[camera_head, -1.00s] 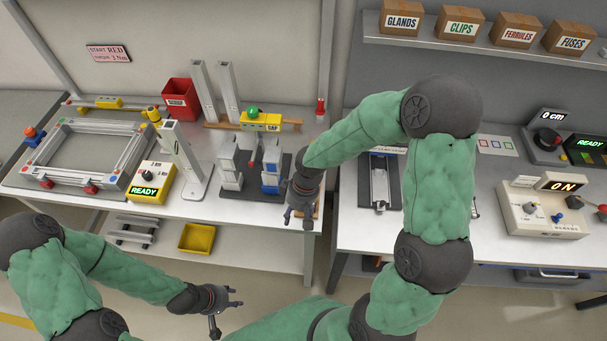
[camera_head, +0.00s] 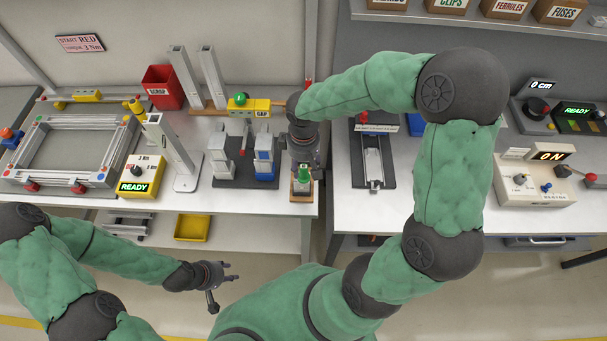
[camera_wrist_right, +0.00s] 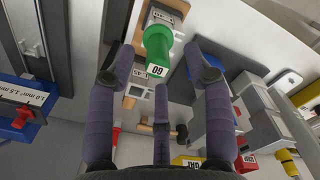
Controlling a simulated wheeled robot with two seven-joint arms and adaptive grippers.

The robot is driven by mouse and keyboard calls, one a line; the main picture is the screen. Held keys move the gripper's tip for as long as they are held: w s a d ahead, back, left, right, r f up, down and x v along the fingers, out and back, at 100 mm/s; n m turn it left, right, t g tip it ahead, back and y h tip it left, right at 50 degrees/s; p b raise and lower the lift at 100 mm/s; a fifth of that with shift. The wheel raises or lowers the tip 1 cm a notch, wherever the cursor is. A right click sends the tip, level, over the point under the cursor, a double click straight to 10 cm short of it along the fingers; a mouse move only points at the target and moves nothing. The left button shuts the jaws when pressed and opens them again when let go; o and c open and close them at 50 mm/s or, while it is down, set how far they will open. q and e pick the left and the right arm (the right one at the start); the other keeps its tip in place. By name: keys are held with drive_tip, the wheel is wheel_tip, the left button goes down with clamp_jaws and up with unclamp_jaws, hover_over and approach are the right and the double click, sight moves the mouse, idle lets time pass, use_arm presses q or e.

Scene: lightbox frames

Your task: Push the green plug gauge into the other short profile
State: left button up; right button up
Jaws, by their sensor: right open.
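The green plug gauge (camera_wrist_right: 157,42), marked GO, stands in a wooden holder (camera_wrist_right: 176,8) in the right wrist view. It also shows in the head view (camera_head: 302,176), at the front right of the left table. My right gripper (camera_head: 302,168) is above it, pointing down and open, its fingers apart on both sides of the gauge without visible contact. Two short grey profiles, a left one (camera_head: 217,146) and a right one (camera_head: 263,146), stand upright on a dark base (camera_head: 240,170), left of the gripper. My left gripper (camera_head: 226,284) is open and empty in front of the table.
A yellow GAP device (camera_head: 262,106) with a green ball stands behind the profiles. Tall upright profiles (camera_head: 180,153), a READY box (camera_head: 141,177) and a red scrap bin (camera_head: 162,86) are further left. A gap separates the two tables.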

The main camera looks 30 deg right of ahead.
sight(303, 172)
drive_tip(key=shift+w+d+f+b, duration=0.15)
drive_tip(key=shift+f+b, duration=0.1)
drive_tip(key=shift+f, duration=1.1)
drive_tip(key=shift+w+f+b, duration=0.15)
drive_tip(key=shift+f+b, duration=0.1)
drive_tip(key=shift+f, duration=1.1)
drive_tip(key=shift+c, duration=0.3)
clamp_jaws()
drive_tip(key=shift+r, duration=0.1)
